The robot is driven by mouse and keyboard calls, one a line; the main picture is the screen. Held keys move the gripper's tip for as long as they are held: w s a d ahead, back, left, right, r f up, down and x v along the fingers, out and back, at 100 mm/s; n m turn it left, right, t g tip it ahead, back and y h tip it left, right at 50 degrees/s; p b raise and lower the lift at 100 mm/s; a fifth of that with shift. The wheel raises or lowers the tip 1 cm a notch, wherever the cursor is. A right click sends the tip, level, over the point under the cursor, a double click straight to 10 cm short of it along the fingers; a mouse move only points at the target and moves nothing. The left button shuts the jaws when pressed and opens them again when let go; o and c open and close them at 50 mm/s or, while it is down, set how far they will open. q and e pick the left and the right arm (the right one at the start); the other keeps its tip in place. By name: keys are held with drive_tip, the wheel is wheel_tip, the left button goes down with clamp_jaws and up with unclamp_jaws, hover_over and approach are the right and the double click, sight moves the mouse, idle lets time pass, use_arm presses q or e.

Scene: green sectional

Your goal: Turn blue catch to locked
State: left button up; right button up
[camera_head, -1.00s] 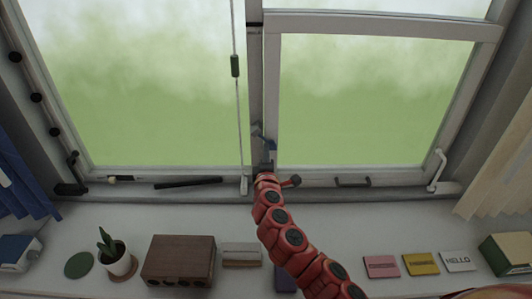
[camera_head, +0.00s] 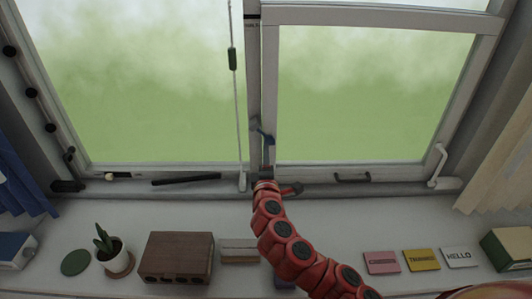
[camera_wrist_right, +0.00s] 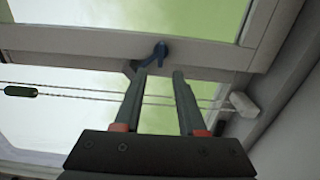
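The blue catch (camera_head: 262,135) sits on the upright middle bar of the window (camera_head: 255,75). In the right wrist view the catch (camera_wrist_right: 160,53) shows as a small blue round piece with a short lever slanting down-left on the pale bar. My right gripper (camera_wrist_right: 160,74) is open and empty, its two dark fingers apart just short of the catch. The left fingertip is close to the lever; I cannot tell whether they touch. In the head view my red right arm reaches up to the sill, with its gripper (camera_head: 266,158) below the catch and partly hidden. My left gripper is not in view.
A cord with a dark green toggle (camera_head: 232,59) hangs left of the bar. A brown box (camera_head: 177,257), potted plant (camera_head: 113,254) and cards (camera_head: 421,260) stand on the ledge. A white handle (camera_head: 438,164) is at right. The pane fronts are clear.

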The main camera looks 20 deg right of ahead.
drive_tip(key=v, duration=1.2)
drive_tip(key=shift+s, duration=0.2)
